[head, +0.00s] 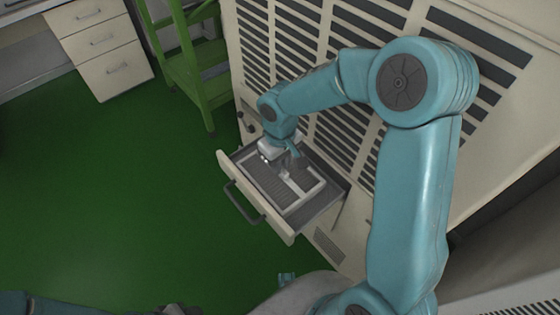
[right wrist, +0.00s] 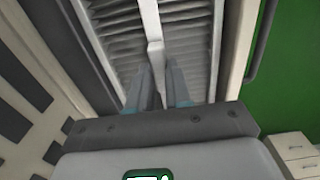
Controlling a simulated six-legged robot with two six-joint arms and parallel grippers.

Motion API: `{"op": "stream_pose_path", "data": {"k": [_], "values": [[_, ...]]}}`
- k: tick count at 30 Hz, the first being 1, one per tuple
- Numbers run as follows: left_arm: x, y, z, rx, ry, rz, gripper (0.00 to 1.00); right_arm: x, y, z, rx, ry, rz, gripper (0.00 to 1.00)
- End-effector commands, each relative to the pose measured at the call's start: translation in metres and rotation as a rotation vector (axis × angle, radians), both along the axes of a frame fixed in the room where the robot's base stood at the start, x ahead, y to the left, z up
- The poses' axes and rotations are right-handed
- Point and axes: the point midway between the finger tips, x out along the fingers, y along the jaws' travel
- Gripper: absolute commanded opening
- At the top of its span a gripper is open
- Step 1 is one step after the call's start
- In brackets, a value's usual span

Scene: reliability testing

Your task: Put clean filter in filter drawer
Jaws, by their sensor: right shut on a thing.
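The filter (head: 268,179) has a white frame, grey pleats and a central white bar. It lies flat inside the open filter drawer (head: 232,174), within the drawer walls. My right gripper (head: 291,161) reaches down over the filter from the cabinet side. In the right wrist view, its blue-grey fingers (right wrist: 160,88) are shut on the filter's white bar (right wrist: 152,28), one on each side. The filter's near end is hidden by the gripper body there.
The drawer sticks out of a beige cabinet (head: 345,248) with dark vents, its handle (head: 243,202) facing left. A green step ladder (head: 188,62) stands behind it. White drawers (head: 98,42) are at the back left. The green floor (head: 120,190) is clear.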

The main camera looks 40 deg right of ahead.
Motion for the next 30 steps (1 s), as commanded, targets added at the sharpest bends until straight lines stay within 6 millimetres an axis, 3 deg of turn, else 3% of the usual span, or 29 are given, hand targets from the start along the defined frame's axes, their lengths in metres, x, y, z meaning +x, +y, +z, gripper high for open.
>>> {"op": "stream_pose_path", "data": {"k": [2, 3, 5, 6, 17, 20, 30], "values": [[0.000, 0.000, 0.000, 0.000, 0.000, 0.000, 0.44, 0.000, 0.000, 0.001, 0.000, 0.000, 0.000, 0.00], [0.000, 0.000, 0.000, 0.000, 0.000, 0.000, 0.44, 0.000, 0.000, 0.001, 0.000, 0.000, 0.000, 0.25], [0.000, 0.000, 0.000, 0.000, 0.000, 0.000, 0.44, 0.000, 0.000, 0.001, 0.000, 0.000, 0.000, 0.44], [0.000, 0.000, 0.000, 0.000, 0.000, 0.000, 0.44, 0.000, 0.000, 0.001, 0.000, 0.000, 0.000, 0.48], [0.000, 0.000, 0.003, 0.000, 0.000, 0.000, 0.44, 0.000, 0.000, 0.008, -0.001, -0.001, 0.000, 0.48], [0.000, 0.000, 0.008, 0.000, 0.000, 0.000, 0.44, 0.001, 0.000, 0.026, -0.001, -0.005, -0.002, 0.48], [0.000, 0.000, 0.027, 0.000, 0.000, 0.000, 0.44, 0.001, 0.000, 0.116, 0.000, -0.005, -0.001, 0.48]]}}
